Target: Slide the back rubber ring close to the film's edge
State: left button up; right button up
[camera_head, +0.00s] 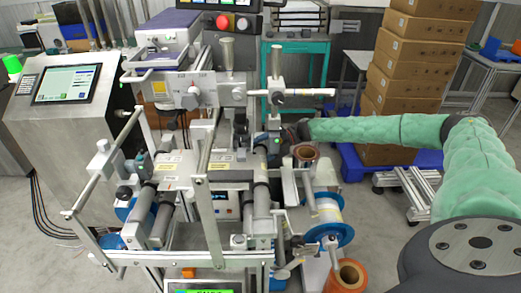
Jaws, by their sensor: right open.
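My right arm in its green sleeve comes in from the right. My right gripper (284,137) is a small dark shape behind the reel holders, close to the machine's right side; it is open. Its fingers are partly hidden by machine parts. Dark rollers (262,195) run front to back in the machine's middle, with more on the left (163,215). The back rubber ring and the film's edge are too small or hidden to make out. Whether my gripper touches a ring, I cannot tell. My left gripper is not in view.
A brown reel core (306,153), a blue-flanged reel (345,236) and an orange roll (351,274) sit at the machine's right. Metal bars (213,215) cross its front. Stacked cartons (419,62) stand behind my right arm. A control panel (66,85) is at left.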

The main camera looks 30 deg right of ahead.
jog(key=c, duration=1.4)
jog(key=shift+o, duration=0.2)
jog(key=shift+s+a, duration=0.35)
jog(key=shift+s, duration=0.25)
jog(key=shift+s+a, duration=0.3)
jog(key=shift+s, duration=0.25)
jog(key=o, duration=1.4)
jog(key=shift+c, duration=0.2)
jog(key=shift+d, duration=0.1)
